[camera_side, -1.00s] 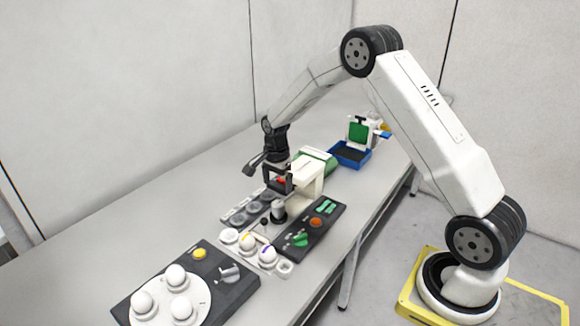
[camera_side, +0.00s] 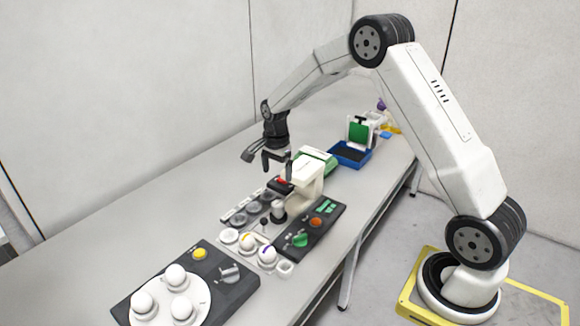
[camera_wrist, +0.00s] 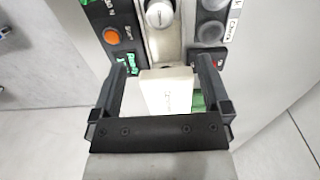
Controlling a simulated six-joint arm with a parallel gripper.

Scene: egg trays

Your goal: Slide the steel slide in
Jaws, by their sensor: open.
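A cream machine (camera_side: 309,178) with an overhanging head stands on the bench. Its pale top block (camera_wrist: 167,92) shows between my fingers in the wrist view. A grey metallic strip (camera_wrist: 163,47), possibly the steel slide, runs beyond the block, with a white-topped round piece (camera_wrist: 160,14) over it. In the side view a dark cup-like holder (camera_side: 278,211) stands below the head; I cannot tell how far any slide is in. My gripper (camera_side: 277,168) is open and empty, above and left of the head. In the wrist view its fingers (camera_wrist: 163,72) lie apart either side of the block.
A black panel (camera_side: 318,228) with an orange button and green controls lies right of the machine; a row of dark discs (camera_side: 253,207) lies left. A blue tray (camera_side: 350,155) is behind. The bench's left side is clear.

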